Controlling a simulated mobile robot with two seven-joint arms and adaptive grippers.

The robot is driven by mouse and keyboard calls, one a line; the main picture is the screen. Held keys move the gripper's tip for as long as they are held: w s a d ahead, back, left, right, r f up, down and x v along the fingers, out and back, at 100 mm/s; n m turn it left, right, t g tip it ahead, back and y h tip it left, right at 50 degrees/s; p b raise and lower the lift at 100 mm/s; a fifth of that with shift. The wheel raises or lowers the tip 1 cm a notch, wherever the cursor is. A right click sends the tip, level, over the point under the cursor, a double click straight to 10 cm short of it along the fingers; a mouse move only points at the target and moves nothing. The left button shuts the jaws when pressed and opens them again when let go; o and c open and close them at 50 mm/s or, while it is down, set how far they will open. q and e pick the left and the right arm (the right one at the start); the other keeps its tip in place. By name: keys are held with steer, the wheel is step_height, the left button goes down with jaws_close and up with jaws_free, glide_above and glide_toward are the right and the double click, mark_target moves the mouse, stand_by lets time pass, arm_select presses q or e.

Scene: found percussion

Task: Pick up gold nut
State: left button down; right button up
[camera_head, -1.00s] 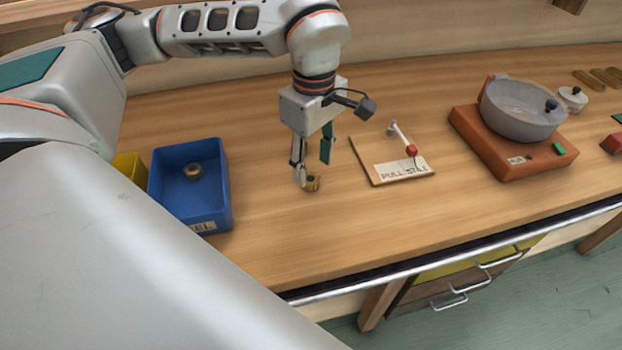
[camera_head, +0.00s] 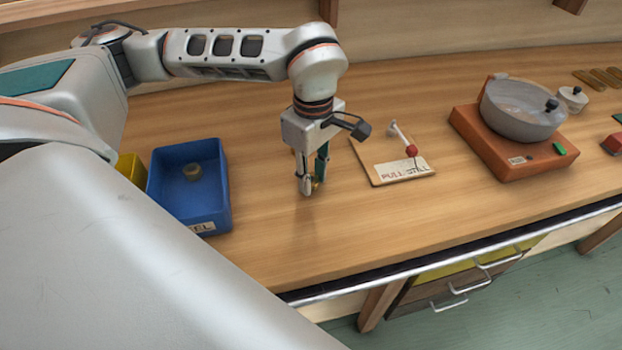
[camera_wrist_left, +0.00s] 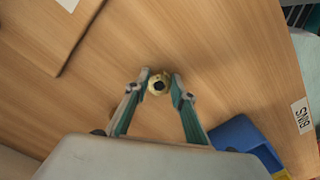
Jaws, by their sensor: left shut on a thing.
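The gold nut (camera_wrist_left: 158,86) is a small ring with a dark hole, between the fingertips of my left gripper (camera_wrist_left: 160,80) in the left wrist view. In the head view my left gripper (camera_head: 312,188) points straight down at the wooden table. Its fingers are shut on the nut (camera_head: 318,184), which is mostly hidden by them. The nut is at or very close to the tabletop; I cannot tell whether it touches. My right gripper is not in view.
A blue bin (camera_head: 217,205) holding a brass-coloured nut (camera_head: 192,172) stands left of the gripper, beside a yellow bin (camera_head: 130,168). To the right are a "PULL STILL" board (camera_head: 385,176) and a grey bowl (camera_head: 520,115) on an orange base (camera_head: 520,165). The table front is clear.

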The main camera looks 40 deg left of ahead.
arm_select(q)
steer(key=shift+r, duration=0.5)
step_height(320, 180, up, 19)
steer(key=p, duration=0.2)
steer(key=m, duration=0.7)
glide_above(313, 180)
steer(key=w+d, duration=0.1)
steer(key=w, duration=0.1)
step_height(313, 180, down, 7)
steer(key=f+m, duration=0.3)
steer(key=w+f+m, duration=0.1)
steer(key=f+m, duration=0.1)
steer(key=f, duration=0.1)
steer(key=d+f+m, duration=0.1)
steer(key=f+m, duration=0.2)
steer(key=shift+w+m, duration=0.3)
steer(key=shift+w, duration=0.05)
steer(key=shift+d+f+m, duration=0.1)
steer(key=shift+f+m, duration=0.5)
steer(key=shift+f, duration=0.05)
